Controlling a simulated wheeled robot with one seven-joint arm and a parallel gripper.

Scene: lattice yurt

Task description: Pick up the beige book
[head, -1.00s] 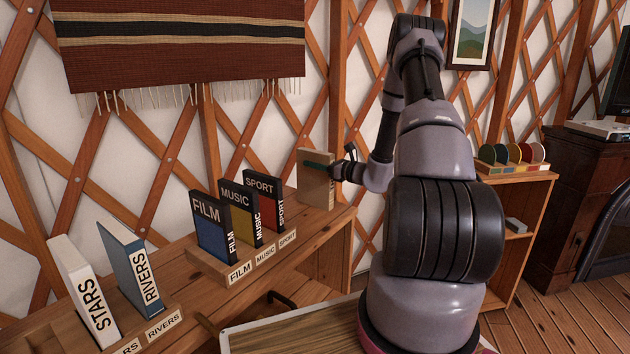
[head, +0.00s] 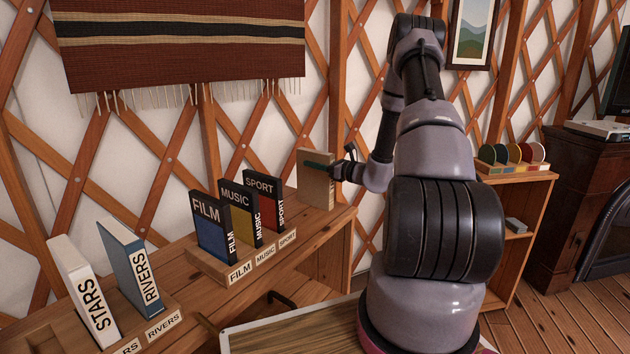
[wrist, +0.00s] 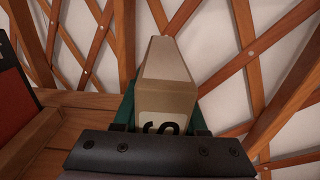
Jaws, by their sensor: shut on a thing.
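The beige book (head: 314,192) stands upright at the right end of the wooden shelf top in the head view. My gripper (head: 318,166) is shut on it, with a dark green finger lying across its face. In the wrist view the beige book (wrist: 167,82) sits between the two green fingers of my gripper (wrist: 165,115), and part of a dark letter shows on its near side. The lower part of the book in the wrist view is hidden by the gripper body. I cannot tell whether the book's base touches the shelf.
FILM (head: 212,228), MUSIC (head: 240,213) and SPORT (head: 264,205) cases stand in a labelled wooden rack left of the book. STARS (head: 84,290) and RIVERS (head: 130,268) books stand further left. The lattice wall (head: 180,140) is close behind.

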